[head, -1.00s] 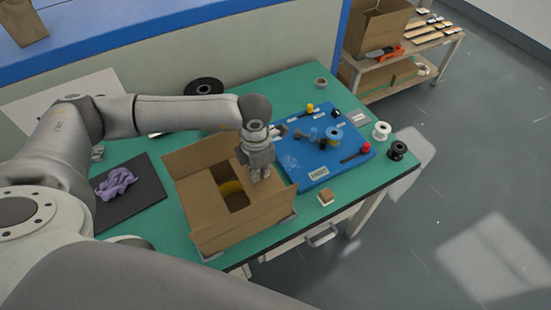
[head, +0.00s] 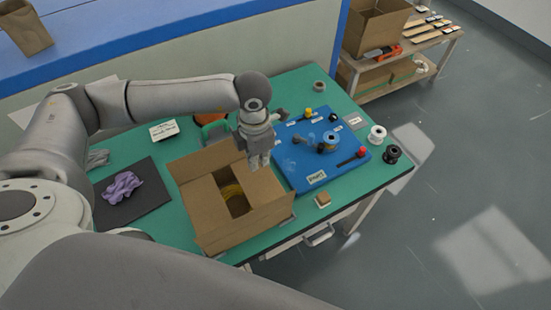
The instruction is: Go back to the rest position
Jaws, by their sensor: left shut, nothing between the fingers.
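My left gripper (head: 258,161) is shut and empty. In the head view it points down at the back right edge of an open cardboard box (head: 212,234) on the green table. A blue board (head: 298,172) lies just right of the gripper and carries a blue spool (head: 331,139), a red-ended black piece (head: 354,157) and a yellow knob (head: 308,112). My right gripper is not in view.
A black mat (head: 110,210) with a purple cloth (head: 122,187) lies left of the box. White (head: 376,133) and black (head: 391,154) spools stand at the table's right edge. A small brown block (head: 323,200) is near the front edge. A wooden shelf (head: 400,60) stands behind right.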

